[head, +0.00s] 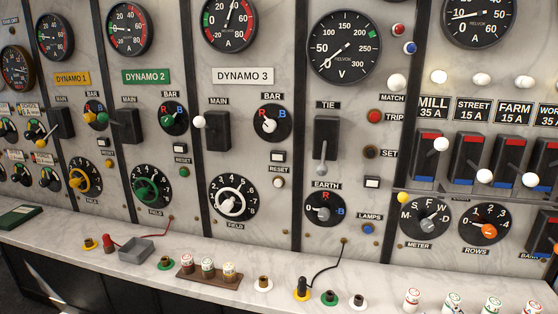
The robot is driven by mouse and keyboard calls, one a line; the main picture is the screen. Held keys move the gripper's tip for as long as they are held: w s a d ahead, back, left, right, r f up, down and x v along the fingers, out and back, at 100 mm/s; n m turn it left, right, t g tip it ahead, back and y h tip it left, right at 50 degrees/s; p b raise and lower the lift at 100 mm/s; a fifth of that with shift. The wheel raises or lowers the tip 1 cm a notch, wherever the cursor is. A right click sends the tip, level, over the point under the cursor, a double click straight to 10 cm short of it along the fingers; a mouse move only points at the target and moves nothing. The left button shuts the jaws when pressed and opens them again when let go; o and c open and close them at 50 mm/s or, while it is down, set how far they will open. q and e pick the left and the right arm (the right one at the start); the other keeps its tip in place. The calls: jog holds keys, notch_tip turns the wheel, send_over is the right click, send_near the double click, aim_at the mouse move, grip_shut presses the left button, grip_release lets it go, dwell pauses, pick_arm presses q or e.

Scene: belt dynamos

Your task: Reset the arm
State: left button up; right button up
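Neither of my arms nor grippers shows in the head view. A marble control board fills the view, with columns labelled DYNAMO 1 (72,79), DYNAMO 2 (146,77) and DYNAMO 3 (243,76). Each has a MAIN switch, a BAR selector and a FIELD dial; the DYNAMO 3 field dial (232,198) has a white knob. The TIE switch (325,140) has its grey handle pointing down. The EARTH selector (324,209) sits below it. White-knobbed feeder switches (434,155) stand at the right.
A pale ledge (110,243) runs below the board. On it are a grey tray (136,250), a brown rack (208,276) with white-topped plugs, several coloured sockets, a black plug (302,287) on a cord, and a green book (18,216). More white-topped plugs (412,298) stand at the front right.

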jog(key=s+a+f+m+g+y, duration=0.1)
jog(key=s+a+f+g, duration=0.3)
jog(key=f, duration=0.8)
jog(key=s+a+f+g, duration=0.1)
jog(key=s+f, duration=0.6)
jog(key=f, duration=0.6)
jog(key=s+a+f+m+g+y, duration=0.1)
jog(key=s+a+f+g, duration=0.3)
jog(key=f, duration=0.8)
jog(key=s+a+f+g, duration=0.2)
jog(key=s+f, duration=0.4)
jog(key=s, duration=0.5)
jog(key=s+a+f+m+g+y, duration=0.1)
jog(key=s+f, duration=0.5)
jog(key=s, duration=0.6)
jog(key=s+a+f+g+b, duration=0.1)
jog(key=s+a+f, duration=0.3)
jog(key=s, duration=0.8)
notch_tip(320, 180, down, 3)
jog(key=shift+s+r+g+y, duration=0.15)
jog(key=shift+g+y, duration=0.15)
jog(key=shift+g, duration=0.6)
jog(key=shift+a, duration=0.15)
jog(key=shift+c, duration=0.2)
